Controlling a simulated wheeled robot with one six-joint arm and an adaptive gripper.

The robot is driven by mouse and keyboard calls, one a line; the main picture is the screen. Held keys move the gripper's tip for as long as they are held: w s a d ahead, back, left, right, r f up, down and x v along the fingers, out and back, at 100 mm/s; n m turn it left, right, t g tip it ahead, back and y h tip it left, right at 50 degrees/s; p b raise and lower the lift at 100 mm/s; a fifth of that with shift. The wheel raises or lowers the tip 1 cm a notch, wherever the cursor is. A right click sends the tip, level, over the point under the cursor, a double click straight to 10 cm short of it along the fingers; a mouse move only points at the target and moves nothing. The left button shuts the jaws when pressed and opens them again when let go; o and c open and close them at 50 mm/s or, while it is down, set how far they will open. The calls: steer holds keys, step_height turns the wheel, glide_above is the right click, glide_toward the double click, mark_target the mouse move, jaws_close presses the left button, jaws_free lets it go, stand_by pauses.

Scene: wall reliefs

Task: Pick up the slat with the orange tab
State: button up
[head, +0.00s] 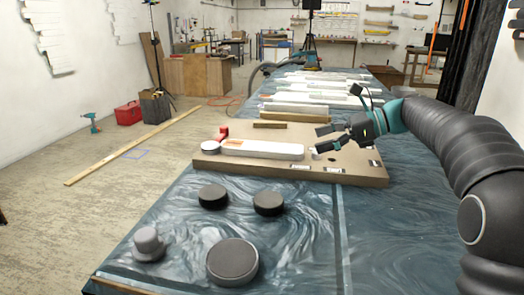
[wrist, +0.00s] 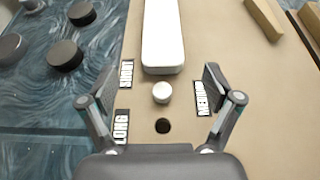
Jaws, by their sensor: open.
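A white rounded slat (head: 262,150) lies on the tan board in the head view, with an orange-brown mark near its left end. Its near end also shows at the top of the wrist view (wrist: 163,35); no orange shows on that part. My gripper (head: 322,138) is open above the board, just past the slat's right end. In the wrist view my gripper (wrist: 160,88) has its fingers spread either side of a small white round knob (wrist: 161,92), with nothing held. I cannot tell whether the orange-brown mark is a tab.
The tan board (head: 345,173) carries labels reading SHORT, MEDIUM and LONG, and a dark hole (wrist: 163,126). A red piece (head: 222,131) and white disc (head: 210,147) sit at its left. Dark round knobs (head: 232,261) stand in front. More pale slats (head: 300,97) lie farther back.

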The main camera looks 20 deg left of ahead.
mark_target(291, 148)
steer(key=shift+x, duration=3.8)
steer(key=shift+w, duration=0.15)
steer(key=c, duration=1.3)
